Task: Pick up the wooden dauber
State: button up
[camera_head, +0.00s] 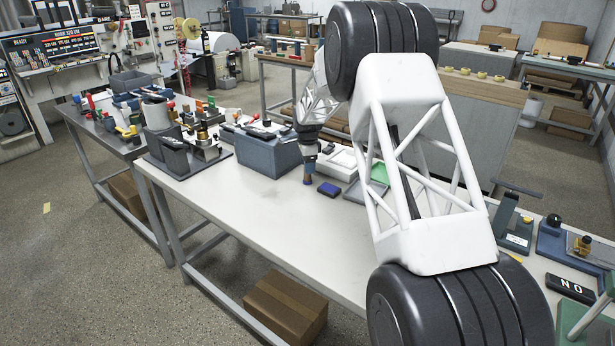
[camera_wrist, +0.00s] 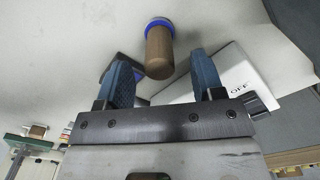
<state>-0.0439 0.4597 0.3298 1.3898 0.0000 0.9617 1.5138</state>
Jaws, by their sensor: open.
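The wooden dauber, a short brown cylinder with a blue end, shows in the wrist view (camera_wrist: 160,50) and small in the head view (camera_head: 307,180). It appears to stand upright on the white table, with its blue end down. My gripper (camera_wrist: 161,64) has its two blue fingers spread. The dauber's handle shows between and just beyond the fingertips, with a visible gap on both sides. In the head view my gripper (camera_head: 308,165) is close above the dauber, and its fingers are too small there to make out.
A blue pad (camera_head: 328,189) lies close to the right of the dauber. A grey-blue bin (camera_head: 268,155) stands to the left. A white box marked OFF (camera_wrist: 236,74) is behind the right finger in the wrist view. The table front (camera_head: 250,215) is clear.

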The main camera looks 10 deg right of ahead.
jog(key=shift+f, duration=1.85)
jog(key=c, duration=1)
jog(key=shift+r, duration=0.15)
jog(key=shift+r, duration=1.45)
jog(key=shift+s+r, duration=0.25)
jog(key=shift+s, duration=0.05)
jog(key=s, duration=0.5)
jog(key=s+r, duration=0.1)
jog(key=s, duration=0.9)
jog(key=shift+s+d+r, duration=0.15)
jog(key=shift+s+d, duration=0.1)
jog(key=shift+d, duration=0.1)
